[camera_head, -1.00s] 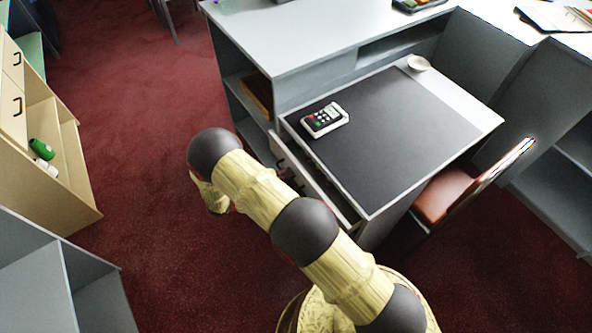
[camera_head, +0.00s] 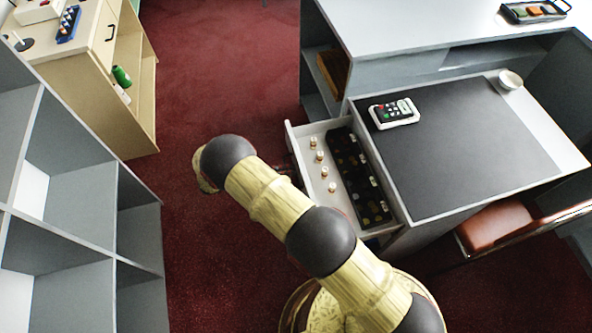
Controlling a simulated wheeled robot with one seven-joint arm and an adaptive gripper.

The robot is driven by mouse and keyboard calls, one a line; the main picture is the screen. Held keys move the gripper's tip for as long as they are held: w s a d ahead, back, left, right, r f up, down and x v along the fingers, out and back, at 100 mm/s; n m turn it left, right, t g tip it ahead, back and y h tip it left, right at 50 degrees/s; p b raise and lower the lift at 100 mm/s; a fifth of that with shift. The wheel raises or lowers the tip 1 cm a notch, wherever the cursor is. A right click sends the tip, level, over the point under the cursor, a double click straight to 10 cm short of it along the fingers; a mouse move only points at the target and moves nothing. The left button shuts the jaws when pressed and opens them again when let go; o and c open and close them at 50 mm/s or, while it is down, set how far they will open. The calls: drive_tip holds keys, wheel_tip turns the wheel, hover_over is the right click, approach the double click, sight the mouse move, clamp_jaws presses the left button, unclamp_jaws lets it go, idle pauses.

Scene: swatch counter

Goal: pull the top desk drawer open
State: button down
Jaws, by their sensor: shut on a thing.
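The top desk drawer (camera_head: 308,190) is pulled well out from the left side of the desk (camera_head: 562,160), and its inside shows. Several small pale-and-brown pieces stand in it beside a dark tray (camera_head: 348,158) with small coloured bits. My gripper (camera_head: 284,171) is at the drawer's outer front, mostly hidden behind my own arm; only a small dark part shows. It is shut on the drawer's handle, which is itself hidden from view.
A card terminal (camera_head: 393,112) and a small white bowl (camera_head: 510,79) are on the desk. A brown chair (camera_head: 497,226) stands at its near side. Grey shelving (camera_head: 80,195) and a wooden cabinet (camera_head: 80,75) are at left. Red carpet (camera_head: 225,80) lies clear between.

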drive_tip(key=shift+a+f, duration=0.1)
drive_tip(key=shift+a, duration=0.05)
drive_tip(key=c, duration=2.3)
unclamp_jaws()
drive_tip(key=v, duration=1.2)
